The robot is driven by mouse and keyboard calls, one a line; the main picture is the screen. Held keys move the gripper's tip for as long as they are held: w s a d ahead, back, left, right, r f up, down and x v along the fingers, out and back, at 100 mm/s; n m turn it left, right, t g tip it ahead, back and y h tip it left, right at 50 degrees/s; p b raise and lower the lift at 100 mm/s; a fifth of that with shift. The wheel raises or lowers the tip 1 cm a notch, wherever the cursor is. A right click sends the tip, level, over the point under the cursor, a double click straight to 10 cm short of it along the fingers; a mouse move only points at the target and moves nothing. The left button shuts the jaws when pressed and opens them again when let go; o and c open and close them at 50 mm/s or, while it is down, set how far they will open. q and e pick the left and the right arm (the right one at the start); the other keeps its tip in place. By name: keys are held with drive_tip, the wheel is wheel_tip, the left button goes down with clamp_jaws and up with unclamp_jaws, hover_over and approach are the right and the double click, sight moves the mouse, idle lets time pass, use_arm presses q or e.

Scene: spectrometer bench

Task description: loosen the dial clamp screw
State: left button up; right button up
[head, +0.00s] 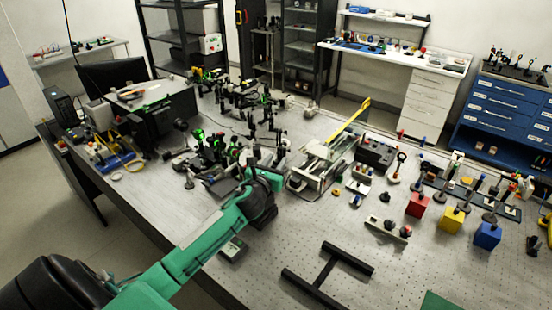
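My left arm reaches in from the lower left, over the front of the grey optical bench (330,225). My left gripper (257,165) is at the cluster of dark optical parts (212,150) near the middle of the bench. It is small and dark against these parts, so I cannot tell whether its fingers are open or shut, or whether they touch anything. I cannot pick out the dial or its clamp screw; they are too small to tell or hidden behind the gripper. My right gripper is not in view.
Right of the gripper is a metal frame device with a yellow bar (348,121). Red (417,205), yellow (451,220) and blue (487,236) cubes stand at the right. A black H-shaped frame (328,277) lies at the front. Bare bench lies between.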

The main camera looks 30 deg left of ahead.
use_arm(q)
drive_tip(key=shift+w, duration=0.25)
clamp_jaws()
